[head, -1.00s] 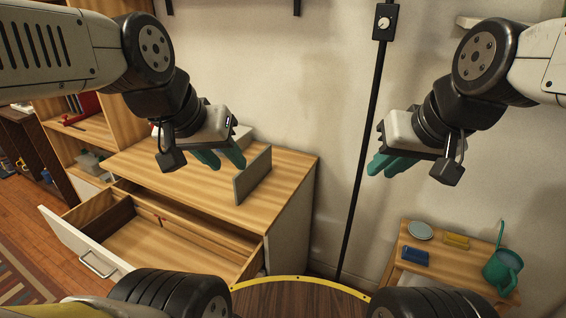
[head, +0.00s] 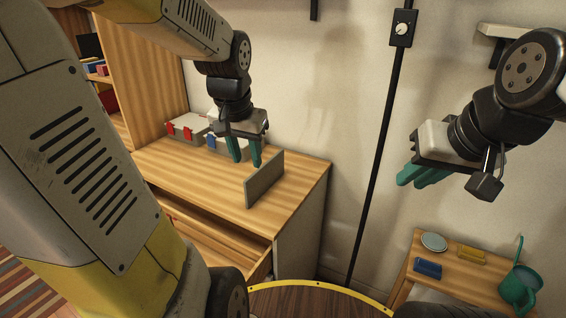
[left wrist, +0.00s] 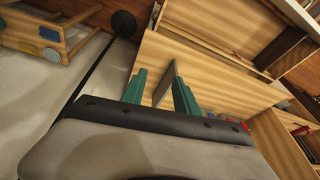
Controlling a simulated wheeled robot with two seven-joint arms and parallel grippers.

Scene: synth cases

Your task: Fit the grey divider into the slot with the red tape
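The grey divider (head: 264,180) stands upright on the wooden cabinet top (head: 190,175), near its right end. My left gripper (head: 245,158) is open and empty, pointing down just left of and behind the divider. In the left wrist view the divider (left wrist: 165,84) shows between the spread teal fingers (left wrist: 158,92), apart from both. The open drawer (head: 205,238) is partly hidden by my left arm. I cannot make out a slot with red tape. My right gripper (head: 421,177) hangs in the air at right, holding nothing visible; its finger gap is unclear.
Grey cases with red latches (head: 186,128) and blue latches (head: 212,142) stand at the back of the cabinet top. A small table at right holds a blue block (head: 428,268), a yellow block (head: 472,254), a dish (head: 433,241) and a green watering can (head: 520,287).

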